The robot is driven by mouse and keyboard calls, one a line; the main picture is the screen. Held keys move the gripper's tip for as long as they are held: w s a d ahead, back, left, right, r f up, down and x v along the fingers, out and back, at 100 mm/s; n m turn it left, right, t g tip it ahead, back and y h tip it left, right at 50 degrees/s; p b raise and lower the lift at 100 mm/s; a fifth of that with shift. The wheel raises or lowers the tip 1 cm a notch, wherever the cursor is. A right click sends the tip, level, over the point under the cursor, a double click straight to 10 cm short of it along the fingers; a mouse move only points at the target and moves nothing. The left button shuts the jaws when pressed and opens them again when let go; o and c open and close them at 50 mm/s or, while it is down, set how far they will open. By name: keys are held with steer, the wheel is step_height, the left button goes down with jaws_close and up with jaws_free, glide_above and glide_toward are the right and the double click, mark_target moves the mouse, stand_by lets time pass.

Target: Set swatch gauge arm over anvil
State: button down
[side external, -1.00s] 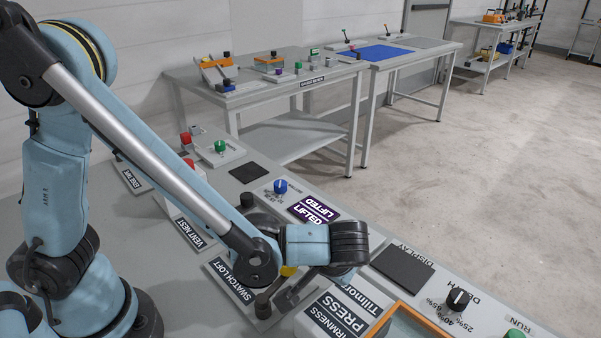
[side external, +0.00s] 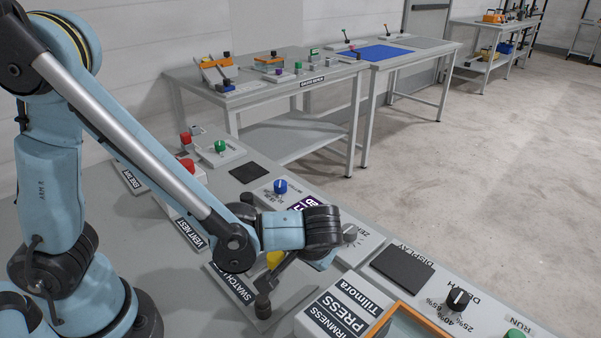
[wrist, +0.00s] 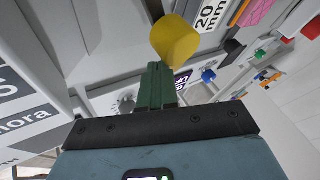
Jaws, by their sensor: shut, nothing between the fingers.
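The SWATCH LOFT station (side external: 290,293) lies below my wrist in the side view. A dark bar (side external: 284,270), which looks like the gauge arm, slants over it, its lower end in line with a short black cylinder (side external: 263,305). I cannot tell whether that cylinder is the anvil, or the height between them. A yellow knob (side external: 274,259) shows beside the bar, and the wrist view shows it large (wrist: 174,42). My gripper (wrist: 160,66) has its green fingers shut and empty, tips right by the knob; contact is unclear. In the side view the fingertips are hidden.
The FIRMNESS PRESS (side external: 338,312) stands close to the right. A purple display (side external: 304,203) is partly covered by my wrist. A blue knob (side external: 281,186), a grey dial (side external: 349,233) and a dark pad (side external: 402,265) are nearby. VENT NEST's red button (side external: 187,165) is behind left.

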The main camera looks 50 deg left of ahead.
steer(key=a, duration=0.1)
steer(key=s+a, duration=0.1)
steer(key=a, duration=0.1)
steer(key=shift+s, duration=0.15)
steer(key=shift+s+a, duration=0.75)
steer(key=shift+a, duration=0.3)
steer(key=shift+s, duration=0.1)
steer(key=w+d, duration=0.1)
steer(key=w, duration=0.1)
steer(key=w+d, duration=0.1)
steer(key=shift+w+d+r, duration=0.1)
steer(key=shift+w+d, duration=0.05)
steer(key=shift+w, duration=0.25)
steer(key=w+d+r, duration=0.2)
steer(key=d+r, duration=0.3)
steer(key=r, duration=0.2)
steer(key=shift+d+r, duration=0.15)
steer(key=shift+r, duration=0.25)
steer(key=s+a+m+t+h, duration=0.1)
steer(key=s+a+t+h, duration=0.1)
steer(key=a, duration=0.4)
steer(key=s+a+r+m+t+h, duration=0.1)
steer(key=s+a+m+h, duration=0.1)
steer(key=s+a+h, duration=0.1)
steer(key=shift+s+a+r+t+h, duration=0.35)
steer(key=shift+a+h, duration=0.45)
steer(key=shift+a, duration=0.6)
